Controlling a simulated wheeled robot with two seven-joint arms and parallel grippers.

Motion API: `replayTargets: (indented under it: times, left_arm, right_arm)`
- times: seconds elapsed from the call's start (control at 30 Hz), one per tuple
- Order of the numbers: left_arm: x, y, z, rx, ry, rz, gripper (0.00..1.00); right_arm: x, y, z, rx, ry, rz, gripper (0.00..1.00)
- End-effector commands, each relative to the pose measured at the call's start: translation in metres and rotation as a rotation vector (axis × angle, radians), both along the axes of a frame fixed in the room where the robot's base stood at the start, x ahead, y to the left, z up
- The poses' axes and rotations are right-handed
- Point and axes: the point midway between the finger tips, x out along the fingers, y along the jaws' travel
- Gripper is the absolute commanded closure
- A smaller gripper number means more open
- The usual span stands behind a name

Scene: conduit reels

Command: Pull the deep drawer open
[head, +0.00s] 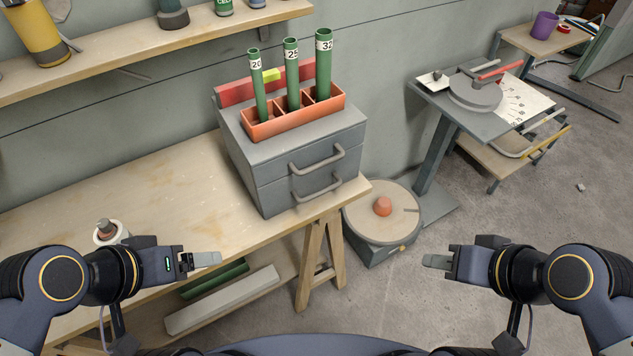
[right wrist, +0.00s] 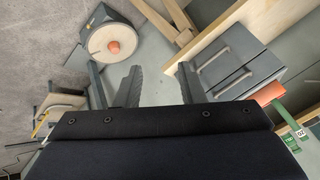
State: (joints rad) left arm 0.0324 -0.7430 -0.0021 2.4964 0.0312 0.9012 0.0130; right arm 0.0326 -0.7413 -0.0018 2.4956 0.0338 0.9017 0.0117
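A grey two-drawer cabinet (head: 245,150) stands on the wooden bench, both drawers shut. The upper drawer has a bar handle (head: 317,160) and the lower drawer, which looks the deeper, has another bar handle (head: 318,188). The cabinet also shows at the upper right of the right wrist view (right wrist: 262,72). My right gripper (head: 437,261) is to the right of the cabinet and apart from it. In the right wrist view its fingers (right wrist: 158,86) are spread with nothing between them. My left gripper (head: 207,259) is over the bench front, left of the cabinet; its finger gap is hidden.
An orange tray (head: 262,131) with green tubes stands on the cabinet. A round reel (head: 362,222) sits on the floor at the bench end. A grey bending table (head: 455,118) stands at the back right. A white roll (head: 112,232) is near my left arm.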

Motion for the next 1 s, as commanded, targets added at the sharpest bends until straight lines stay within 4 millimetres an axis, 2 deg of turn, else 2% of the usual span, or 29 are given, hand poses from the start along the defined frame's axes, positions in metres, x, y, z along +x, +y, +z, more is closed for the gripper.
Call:
replayTargets:
  times: [0.03, 0.1, 0.13, 0.27, 0.37, 0.5, 0.6, 0.7, 0.83, 1.0]
  left_arm:
    - [0.0, 0.0, -0.006, 0.0, 0.0, 0.0, 0.21]
    - [0.0, 0.0, -0.02, 0.0, 0.0, 0.0, 0.21]
    - [0.0, 0.0, -0.029, 0.0, 0.0, 0.0, 0.21]
    - [0.0, 0.0, -0.082, 0.0, 0.0, 0.0, 0.21]
    - [0.0, 0.0, -0.126, 0.0, 0.001, 0.0, 0.21]
    - [0.0, 0.0, -0.183, 0.0, 0.001, 0.0, 0.21]
    - [0.0, 0.0, -0.222, 0.0, 0.0, 0.0, 0.21]
    - [0.0, 0.0, -0.255, 0.0, 0.0, 0.0, 0.21]
    - [0.0, 0.0, -0.282, 0.0, 0.0, 0.0, 0.21]
    - [0.0, 0.0, -0.293, 0.0, 0.0, 0.0, 0.21]
  right_arm:
    - [0.001, 0.002, -0.005, 0.008, 0.006, 0.004, 0.71]
    - [0.004, 0.007, -0.017, 0.033, 0.025, 0.022, 0.8]
    - [0.007, 0.011, -0.024, 0.051, 0.038, 0.034, 0.8]
    - [0.026, 0.039, -0.06, 0.186, 0.102, 0.113, 0.8]
    - [0.048, 0.066, -0.085, 0.339, 0.14, 0.188, 0.8]
    - [0.088, 0.1, -0.11, 0.585, 0.148, 0.279, 0.8]
    - [0.122, 0.116, -0.126, 0.777, 0.123, 0.322, 0.8]
    - [0.155, 0.124, -0.136, 0.958, 0.074, 0.344, 0.8]
    - [0.191, 0.123, -0.142, 1.136, 0.001, 0.342, 0.8]
    - [0.213, 0.119, -0.141, 1.244, -0.057, 0.331, 0.8]
